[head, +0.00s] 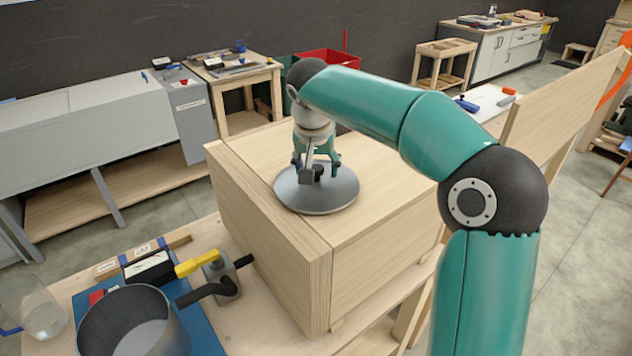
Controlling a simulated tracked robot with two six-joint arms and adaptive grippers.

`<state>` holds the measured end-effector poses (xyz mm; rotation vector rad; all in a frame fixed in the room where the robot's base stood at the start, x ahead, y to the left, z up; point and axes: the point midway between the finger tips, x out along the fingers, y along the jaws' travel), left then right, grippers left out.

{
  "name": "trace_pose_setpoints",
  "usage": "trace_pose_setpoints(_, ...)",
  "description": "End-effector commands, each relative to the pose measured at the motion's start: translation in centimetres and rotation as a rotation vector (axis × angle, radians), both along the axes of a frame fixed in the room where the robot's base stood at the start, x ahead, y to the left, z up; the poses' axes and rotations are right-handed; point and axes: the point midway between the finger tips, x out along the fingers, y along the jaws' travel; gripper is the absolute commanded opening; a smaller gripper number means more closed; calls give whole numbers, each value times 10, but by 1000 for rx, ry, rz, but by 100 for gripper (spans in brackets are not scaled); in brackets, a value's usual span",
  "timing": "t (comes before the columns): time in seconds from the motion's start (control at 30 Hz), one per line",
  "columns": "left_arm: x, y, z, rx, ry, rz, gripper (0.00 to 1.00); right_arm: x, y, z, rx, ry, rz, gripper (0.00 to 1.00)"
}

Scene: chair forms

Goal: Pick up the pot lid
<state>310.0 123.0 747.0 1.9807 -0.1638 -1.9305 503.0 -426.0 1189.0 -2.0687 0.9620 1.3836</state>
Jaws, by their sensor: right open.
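The pot lid (332,201) is a round grey metal disc with a dark knob (318,171) in its middle. It lies flat on top of a wooden box (385,205). My right gripper (317,175) points down over the lid with its fingers spread on either side of the knob. It is open, and I cannot tell whether a finger touches the knob. A dark grey pot (138,318) without a lid stands at the lower left, its black handle pointing right. My left gripper is not in view.
A clear jug (32,305), a yellow-handled tool (198,262) and a metal block (222,275) are around the pot on the wooden bench (268,325). A wooden panel (568,105) stands at the right. The box top right of the lid is clear.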

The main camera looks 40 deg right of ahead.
Motion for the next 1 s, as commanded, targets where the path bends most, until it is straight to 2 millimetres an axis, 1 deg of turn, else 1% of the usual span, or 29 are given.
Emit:
trace_pose_setpoints(0.1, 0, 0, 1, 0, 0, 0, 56, 1, -2, -7, 0, 0, -1, 61)
trace_pose_setpoints(0.3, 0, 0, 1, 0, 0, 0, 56, 2, -2, -7, 0, 0, -1, 61)
trace_pose_setpoints(0.67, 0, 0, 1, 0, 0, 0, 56, 2, -2, -7, 0, 0, 0, 1)
trace_pose_setpoints(0.7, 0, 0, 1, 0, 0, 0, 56, 2, -2, -7, 0, 0, 0, 0)
trace_pose_setpoints(1.0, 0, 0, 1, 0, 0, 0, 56, 2, -2, -5, -1, -2, 0, 0)
